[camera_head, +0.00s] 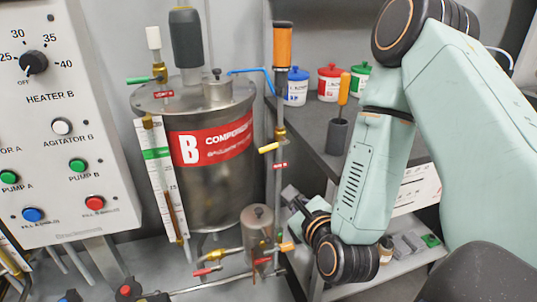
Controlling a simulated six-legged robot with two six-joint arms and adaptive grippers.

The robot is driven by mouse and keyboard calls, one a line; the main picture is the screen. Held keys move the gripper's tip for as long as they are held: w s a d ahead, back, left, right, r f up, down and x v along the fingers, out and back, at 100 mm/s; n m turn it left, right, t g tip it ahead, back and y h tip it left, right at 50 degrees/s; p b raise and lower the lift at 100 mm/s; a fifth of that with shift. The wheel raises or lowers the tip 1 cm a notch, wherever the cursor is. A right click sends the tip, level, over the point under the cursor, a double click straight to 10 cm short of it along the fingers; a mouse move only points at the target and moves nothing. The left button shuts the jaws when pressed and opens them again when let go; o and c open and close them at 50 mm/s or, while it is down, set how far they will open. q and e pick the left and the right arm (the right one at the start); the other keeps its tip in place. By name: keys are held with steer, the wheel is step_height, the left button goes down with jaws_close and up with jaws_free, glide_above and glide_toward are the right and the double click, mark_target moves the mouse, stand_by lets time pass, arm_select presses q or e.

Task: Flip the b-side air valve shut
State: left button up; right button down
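The B tank (212,180) is a steel vessel with a red band marked "B". Right of it stands a thin vertical pipe with an orange-topped column (283,48) and a blue hose. A valve with a yellow handle (268,148) sits on this pipe, its handle pointing left and slightly down. A small red tag (280,166) is just below it; its text is too small to read, so I cannot confirm that this is the air valve. My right gripper (291,197) is below and right of the yellow handle, apparently apart from it. Its fingers are too small to judge. My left gripper is out of view.
A green-handled valve (138,80) is on the tank top. Red-handled valves (207,271) and a small steel pot (257,226) are low down. The Heater B panel (65,120) stands left. A shelf with blue (296,86), red (330,82) and green-lidded jars is behind my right arm.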

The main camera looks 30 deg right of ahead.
steer(key=m, duration=0.1)
steer(key=m+b, duration=0.3)
steer(key=b, duration=0.3)
glide_toward(272, 147)
step_height(272, 147, down, 6)
steer(key=w, duration=0.2)
steer(key=shift+t+h, duration=0.4)
steer(key=w, duration=0.1)
steer(key=w+r, duration=0.1)
steer(key=w+d+r, duration=0.1)
steer(key=w, duration=0.1)
steer(key=shift+r, duration=0.1)
steer(key=shift+w, duration=0.1)
